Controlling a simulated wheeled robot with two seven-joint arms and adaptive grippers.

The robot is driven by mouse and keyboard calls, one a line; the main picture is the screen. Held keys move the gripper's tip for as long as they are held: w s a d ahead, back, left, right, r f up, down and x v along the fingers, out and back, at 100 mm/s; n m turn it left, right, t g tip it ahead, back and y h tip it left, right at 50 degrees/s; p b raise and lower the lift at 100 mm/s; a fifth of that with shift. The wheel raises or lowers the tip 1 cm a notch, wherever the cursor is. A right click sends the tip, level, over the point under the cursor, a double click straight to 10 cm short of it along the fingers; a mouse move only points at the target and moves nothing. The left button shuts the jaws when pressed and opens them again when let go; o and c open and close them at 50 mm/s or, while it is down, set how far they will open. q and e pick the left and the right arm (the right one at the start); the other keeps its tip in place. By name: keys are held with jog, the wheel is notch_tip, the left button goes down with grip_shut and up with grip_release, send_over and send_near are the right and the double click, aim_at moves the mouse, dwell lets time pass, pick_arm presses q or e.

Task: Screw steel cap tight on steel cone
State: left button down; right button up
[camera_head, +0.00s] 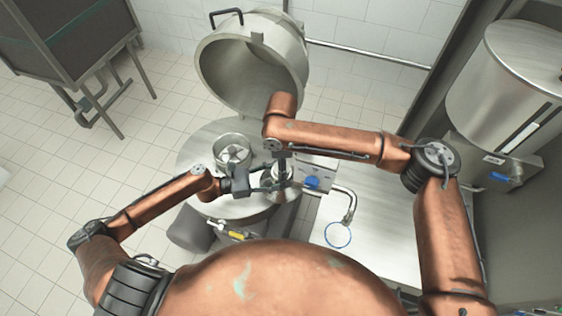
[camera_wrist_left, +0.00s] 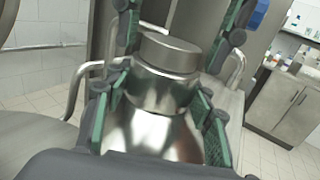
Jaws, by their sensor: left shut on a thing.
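The steel cone (camera_wrist_left: 150,132) stands in the left wrist view, with a bright tapering body and a narrower neck. The steel cap (camera_wrist_left: 168,52), a short flat-topped cylinder, sits on the neck; how far it is threaded cannot be told. My left gripper (camera_head: 266,183) is shut on the cone, its green pads on either side of the neck. My right gripper (camera_wrist_left: 183,35) comes down from above with its fingers spread on both sides of the cap, with a gap at the right. In the head view the cone (camera_head: 284,191) is partly hidden under the right arm.
A large round steel vessel (camera_head: 205,150) with a raised lid (camera_head: 250,65) lies behind and left. A bent steel pipe (camera_head: 345,200) and a blue knob (camera_head: 312,182) are close on the right. A steel counter (camera_head: 375,240) and a tall tank (camera_head: 515,85) stand farther right.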

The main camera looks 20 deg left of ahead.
jog(key=shift+c, duration=0.4)
jog(key=c, duration=1.1)
jog(key=shift+m, duration=0.9)
jog(key=o, duration=1.3)
jog(key=shift+o, duration=0.2)
notch_tip(320, 180, up, 12)
jog(key=shift+a, duration=0.1)
